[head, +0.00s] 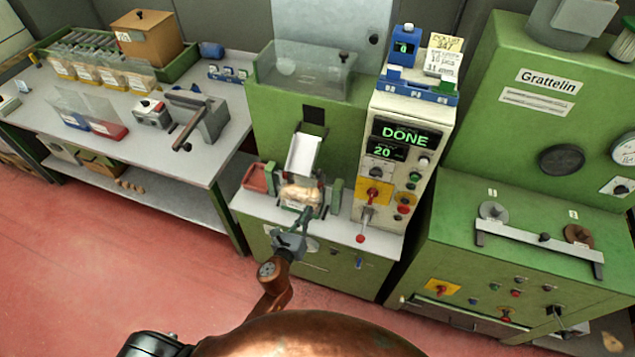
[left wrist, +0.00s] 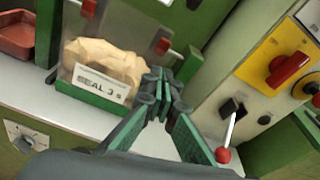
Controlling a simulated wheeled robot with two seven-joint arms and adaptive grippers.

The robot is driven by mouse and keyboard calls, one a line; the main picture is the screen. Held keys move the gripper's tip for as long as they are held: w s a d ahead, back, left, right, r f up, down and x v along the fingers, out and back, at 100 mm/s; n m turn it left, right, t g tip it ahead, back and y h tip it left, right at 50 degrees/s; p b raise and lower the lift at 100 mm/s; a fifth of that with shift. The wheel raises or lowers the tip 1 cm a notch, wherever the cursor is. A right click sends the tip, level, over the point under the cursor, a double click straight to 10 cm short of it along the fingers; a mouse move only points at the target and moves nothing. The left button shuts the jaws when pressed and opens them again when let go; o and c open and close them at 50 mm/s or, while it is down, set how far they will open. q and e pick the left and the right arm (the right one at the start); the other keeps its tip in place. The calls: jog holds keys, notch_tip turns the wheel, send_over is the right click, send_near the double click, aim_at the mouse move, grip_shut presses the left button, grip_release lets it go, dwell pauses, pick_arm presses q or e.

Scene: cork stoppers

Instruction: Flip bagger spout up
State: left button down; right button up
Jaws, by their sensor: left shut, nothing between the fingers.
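The bagger is a green machine (head: 265,130) with a white control panel reading DONE and 20. Its pale spout (head: 304,155) slopes down toward a clear bag of corks (head: 301,194) on the bagger's ledge. In the left wrist view the bag (left wrist: 105,55) stands behind a green bar with a label reading SEAL 3 s. My left gripper (head: 307,211) is shut and empty, just in front of and to the right of the bag, below the spout. Its fingertips (left wrist: 160,82) meet beside the bag's right side; I cannot tell if they touch anything. My right gripper is out of view.
A red-knobbed lever (left wrist: 226,150) is right of my left fingers, below a yellow plate with a red switch (left wrist: 286,68). A red tray (head: 258,177) sits left of the bag. A grey workbench (head: 60,115) stands left, the green Grattelin machine (head: 545,185) right.

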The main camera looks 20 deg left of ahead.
pick_arm(q)
jog(key=r, duration=0.1)
jog(key=r+m, duration=0.1)
jog(key=r, duration=0.1)
jog(key=shift+w+d+r+t, duration=0.1)
jog(key=shift+w+d+t, duration=0.05)
jog(key=shift+d+t, duration=0.15)
jog(key=shift+w, duration=0.1)
jog(key=w, duration=0.3)
jog(key=w+f, duration=0.1)
jog(key=w, duration=0.2)
jog(key=w+b, duration=0.1)
jog(key=w, duration=0.2)
jog(key=shift+w+d+f, duration=0.15)
jog(key=shift+w+d, duration=0.25)
jog(key=r+p, duration=0.1)
jog(key=r, duration=0.1)
jog(key=s+r+p, duration=0.1)
jog(key=r, duration=0.1)
jog(key=shift+a+p, duration=0.3)
